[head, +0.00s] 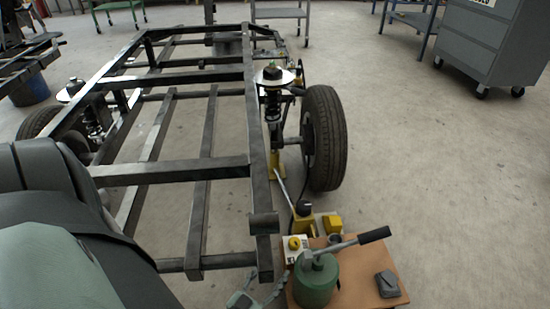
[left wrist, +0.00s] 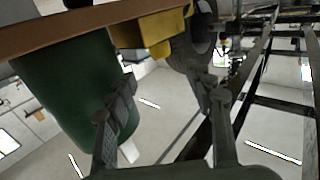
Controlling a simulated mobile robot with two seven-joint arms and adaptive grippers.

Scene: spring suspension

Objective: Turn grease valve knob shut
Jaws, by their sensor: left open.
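A green cylindrical grease pump (head: 316,284) with a black-gripped lever (head: 374,235) stands on a brown board (head: 356,268). A yellow knob (head: 294,243) sits on a small white box just behind it; I cannot tell whether this is the valve knob. My left gripper (head: 262,291) shows at the lower edge of the head view, left of the pump, partly cut off. In the left wrist view, the open left gripper (left wrist: 164,84) holds nothing, with one finger overlapping the green cylinder (left wrist: 65,85). A yellow part (left wrist: 155,32) shows above the fingers. My right gripper is not in view.
A black vehicle frame (head: 170,173) fills the left and middle, with its rail close to the gripper. A tyre (head: 324,138) stands behind the board. A grey device (head: 387,284) lies on the board's right. Open floor (head: 455,190) spreads to the right.

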